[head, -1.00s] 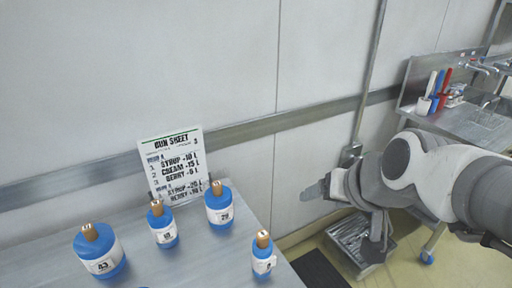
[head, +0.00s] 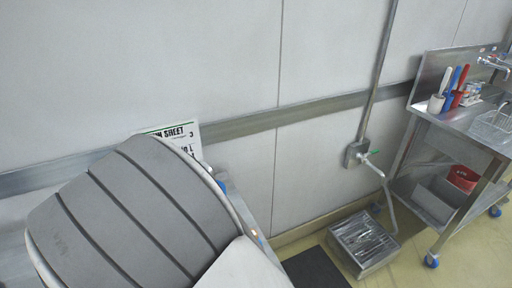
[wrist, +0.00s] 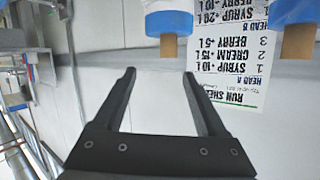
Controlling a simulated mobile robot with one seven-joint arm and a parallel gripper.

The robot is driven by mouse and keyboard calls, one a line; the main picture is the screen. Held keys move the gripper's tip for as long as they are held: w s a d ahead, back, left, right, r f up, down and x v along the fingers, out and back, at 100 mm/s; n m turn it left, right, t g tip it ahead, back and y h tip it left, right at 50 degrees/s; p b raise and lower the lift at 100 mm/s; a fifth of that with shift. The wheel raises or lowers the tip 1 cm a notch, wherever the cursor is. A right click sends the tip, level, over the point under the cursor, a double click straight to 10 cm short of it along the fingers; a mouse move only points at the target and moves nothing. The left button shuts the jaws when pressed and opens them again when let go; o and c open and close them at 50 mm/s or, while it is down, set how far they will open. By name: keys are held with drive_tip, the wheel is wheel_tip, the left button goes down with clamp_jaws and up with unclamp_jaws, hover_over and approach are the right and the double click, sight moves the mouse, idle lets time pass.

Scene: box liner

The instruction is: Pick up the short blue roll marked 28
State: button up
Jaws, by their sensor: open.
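My gripper (wrist: 159,73) is open in the wrist view, with nothing between its fingers. That view is upside down. A blue roll with a white band and brown core (wrist: 168,22) is at its top, beyond the fingertips and apart from them. A second blue roll (wrist: 296,12) is at the top right, partly cut off. No number can be read on either, so I cannot tell which is 28. In the head view my arm hides most of the table and rolls; only a sliver of a blue roll (head: 222,187) shows beside it.
A run sheet (wrist: 236,65) stands upright behind the rolls; its top also shows in the head view (head: 183,134). The grey wall is close behind. A steel sink cart (head: 452,145) stands at the right, with a steel bin (head: 362,243) and dark mat (head: 317,269) on the floor.

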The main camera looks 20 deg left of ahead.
drive_tip(key=w+a+f, duration=0.1)
drive_tip(key=w, duration=0.2)
drive_tip(key=w+f+t, duration=0.1)
drive_tip(key=w, duration=0.2)
drive_tip(key=w+a+f+t, duration=0.1)
drive_tip(key=w, duration=0.2)
drive_tip(key=shift+a+n+h, duration=0.3)
drive_tip(key=w, duration=0.3)
drive_tip(key=w+a+f, duration=0.1)
drive_tip(key=shift+w, duration=0.4)
drive_tip(key=shift+a, duration=0.1)
clamp_jaws()
idle(0.8)
drive_tip(key=shift+r, duration=0.1)
